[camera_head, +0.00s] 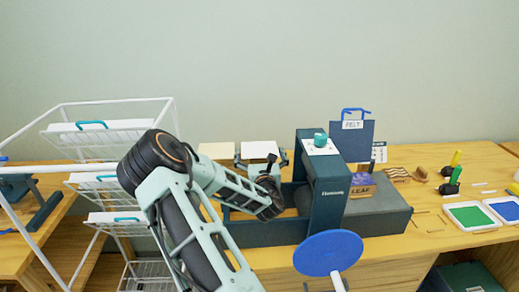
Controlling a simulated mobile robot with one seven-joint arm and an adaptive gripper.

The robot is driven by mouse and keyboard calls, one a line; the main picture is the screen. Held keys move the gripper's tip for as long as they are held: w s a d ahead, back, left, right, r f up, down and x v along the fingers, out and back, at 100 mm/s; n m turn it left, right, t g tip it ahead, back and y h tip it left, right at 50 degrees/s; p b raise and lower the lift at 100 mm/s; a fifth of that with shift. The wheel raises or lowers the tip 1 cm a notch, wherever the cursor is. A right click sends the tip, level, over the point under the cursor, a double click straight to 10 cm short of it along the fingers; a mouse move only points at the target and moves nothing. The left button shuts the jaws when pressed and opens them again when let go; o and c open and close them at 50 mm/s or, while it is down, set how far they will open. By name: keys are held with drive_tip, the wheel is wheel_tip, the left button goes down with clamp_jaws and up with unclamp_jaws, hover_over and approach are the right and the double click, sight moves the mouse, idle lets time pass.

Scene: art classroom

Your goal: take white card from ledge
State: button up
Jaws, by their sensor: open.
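A white card (259,149) lies at the back of the table, against the wall side, beside a beige card (216,151). The ledge that bears it is largely hidden behind my arm. My gripper (261,160) is open, with one finger toward the card's left edge and the other toward its right edge. Its palm covers what lies just in front of the card. I cannot tell whether the fingers touch the card.
A dark blue press (328,195) with a teal knob (320,140) stands close right of my gripper. A blue round disc (328,252) is in front. A white wire rack (90,160) with trays stands left. Felt bag (352,135), stamps and ink pads (472,216) are to the right.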

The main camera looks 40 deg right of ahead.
drive_tip(key=shift+x, duration=0.9)
drive_tip(key=c, duration=0.6)
drive_tip(key=shift+o, duration=0.2)
drive_tip(key=shift+r, duration=0.15)
